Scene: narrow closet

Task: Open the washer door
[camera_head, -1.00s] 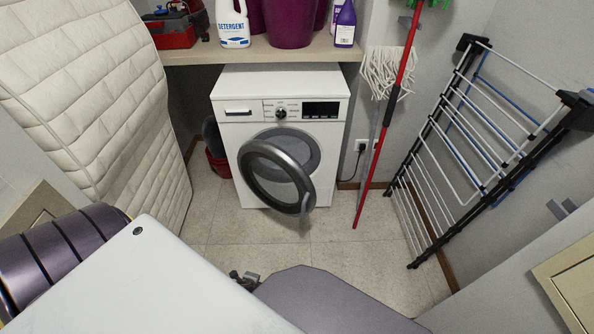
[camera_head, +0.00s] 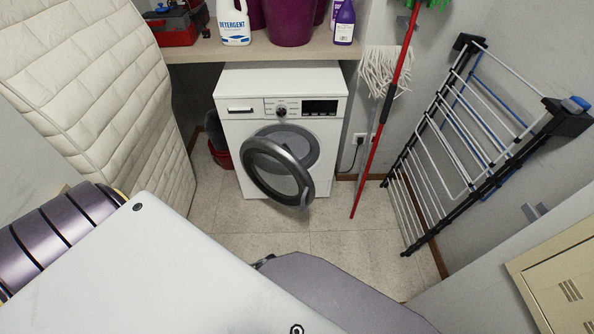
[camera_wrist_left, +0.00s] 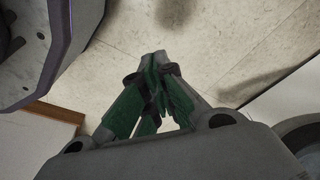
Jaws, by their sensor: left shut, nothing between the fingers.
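The white washer (camera_head: 240,112) stands under the shelf in the head view. Its round door (camera_head: 262,182), a dark grey ring with a glass middle, stands swung out from the front, and the drum opening shows behind it. My left gripper (camera_wrist_left: 160,90) shows in the left wrist view with its green-padded fingers together and empty, over the pale floor tiles. In the head view my own arm hides nearly all of it, well in front of the washer and apart from the door. My right gripper is in neither view.
A cream padded board (camera_head: 95,85) leans at left. A red bucket (camera_head: 221,155) sits left of the washer. A red-handled mop (camera_head: 384,120) and a drying rack (camera_head: 470,140) stand at right. Tiled floor (camera_head: 255,220) before the washer is clear.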

